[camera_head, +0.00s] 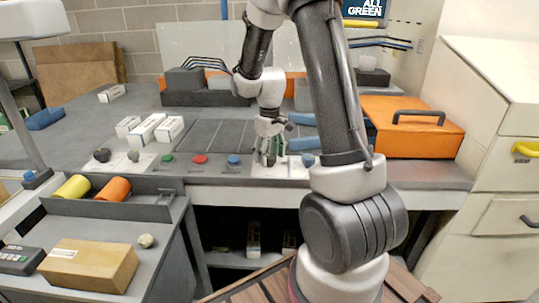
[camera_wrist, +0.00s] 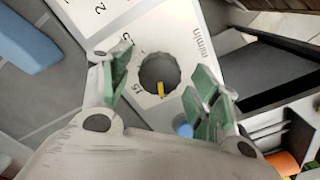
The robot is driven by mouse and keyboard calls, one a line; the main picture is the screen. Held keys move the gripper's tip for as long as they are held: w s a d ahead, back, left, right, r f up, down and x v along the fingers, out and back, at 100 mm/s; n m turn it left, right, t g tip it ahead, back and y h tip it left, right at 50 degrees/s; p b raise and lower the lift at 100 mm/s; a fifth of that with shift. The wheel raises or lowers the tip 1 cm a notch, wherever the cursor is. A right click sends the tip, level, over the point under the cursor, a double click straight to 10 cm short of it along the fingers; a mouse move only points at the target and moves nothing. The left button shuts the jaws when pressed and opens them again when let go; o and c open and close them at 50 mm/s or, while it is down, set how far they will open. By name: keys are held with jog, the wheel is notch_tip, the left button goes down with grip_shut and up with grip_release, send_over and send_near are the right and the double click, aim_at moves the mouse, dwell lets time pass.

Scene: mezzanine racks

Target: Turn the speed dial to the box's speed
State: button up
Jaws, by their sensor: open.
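The speed dial (camera_wrist: 158,68) is a dark round knob on a white panel in the wrist view. Its yellow mark (camera_wrist: 161,90) points toward the bottom of the picture. Printed figures, 5 and 15, and the text "m/min" stand around it. My gripper (camera_wrist: 162,74) is open, its green-padded fingers on either side of the dial; I cannot tell whether they touch it. In the head view my gripper (camera_head: 268,155) hangs low over the panel's right part, and the dial is not clearly visible. Which box the task means is unclear; a brown carton (camera_head: 90,265) lies at front left.
Green (camera_head: 167,159), red (camera_head: 199,160) and blue (camera_head: 233,161) buttons line the bench front. White boxes (camera_head: 160,128) stand behind at left. An orange case (camera_head: 412,125) stands to the right. A screen (camera_head: 365,10) reads "ALL GREEN".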

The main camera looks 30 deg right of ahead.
jog(key=shift+f, duration=0.15)
jog(key=c, duration=1)
jog(key=shift+c, duration=0.2)
jog(key=shift+m, duration=0.3)
jog(key=m, duration=0.4)
jog(key=shift+m, duration=2)
jog(key=o, duration=1)
